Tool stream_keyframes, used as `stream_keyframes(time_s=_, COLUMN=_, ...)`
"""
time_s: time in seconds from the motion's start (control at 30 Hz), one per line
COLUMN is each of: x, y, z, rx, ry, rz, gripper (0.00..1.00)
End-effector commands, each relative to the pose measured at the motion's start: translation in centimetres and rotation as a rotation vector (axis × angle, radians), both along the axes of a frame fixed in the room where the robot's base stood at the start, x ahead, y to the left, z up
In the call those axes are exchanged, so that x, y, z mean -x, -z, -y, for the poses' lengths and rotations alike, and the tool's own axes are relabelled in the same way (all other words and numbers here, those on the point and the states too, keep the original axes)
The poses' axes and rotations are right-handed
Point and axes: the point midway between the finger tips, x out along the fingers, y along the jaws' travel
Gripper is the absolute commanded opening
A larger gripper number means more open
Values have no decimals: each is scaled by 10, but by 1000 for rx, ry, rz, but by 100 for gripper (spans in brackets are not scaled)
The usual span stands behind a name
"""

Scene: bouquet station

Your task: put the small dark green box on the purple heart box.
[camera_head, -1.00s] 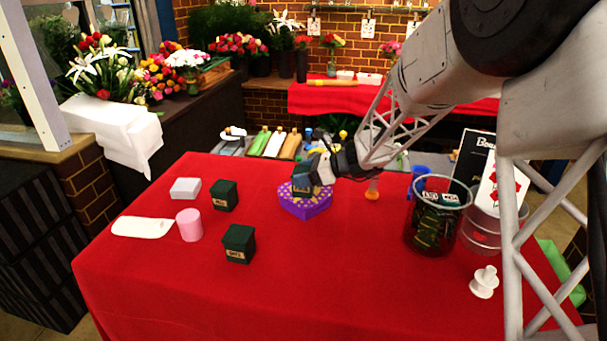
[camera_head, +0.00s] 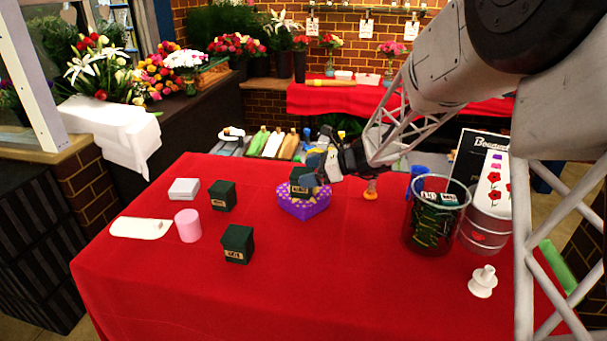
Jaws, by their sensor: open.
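A small dark green box (camera_head: 299,183) with a tan label rests on top of the purple heart box (camera_head: 304,210), which has gold dots and stands near the middle of the red table. My gripper (camera_head: 311,176) is open, just to the right of and partly around this green box; whether a finger touches it I cannot tell. Two more dark green boxes stand to the left, one farther back (camera_head: 222,196) and one nearer (camera_head: 238,244).
A white box (camera_head: 184,189), a pink cylinder (camera_head: 188,225) and a white flat piece (camera_head: 140,228) lie at the left. A glass container (camera_head: 427,238) and a white spool (camera_head: 483,281) stand at the right. The front middle of the table (camera_head: 330,290) is clear.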

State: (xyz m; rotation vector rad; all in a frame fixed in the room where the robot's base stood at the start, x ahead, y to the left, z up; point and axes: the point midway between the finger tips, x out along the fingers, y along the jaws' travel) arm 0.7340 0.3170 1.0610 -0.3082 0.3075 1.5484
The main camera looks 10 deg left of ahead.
Motion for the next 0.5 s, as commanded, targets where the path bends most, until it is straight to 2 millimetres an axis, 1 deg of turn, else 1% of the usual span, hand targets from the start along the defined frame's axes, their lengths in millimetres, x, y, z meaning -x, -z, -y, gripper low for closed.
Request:
stream_keyframes(time_s=0.03, x=0, y=-3, z=7, rx=0, ry=2, rz=1, gripper=93)
stream_keyframes(time_s=0.3, x=0, y=-19, z=46, rx=0, ry=2, rz=1, gripper=93)
stream_keyframes(time_s=0.5, x=0, y=-29, z=70, rx=1, ry=2, rz=1, gripper=93)
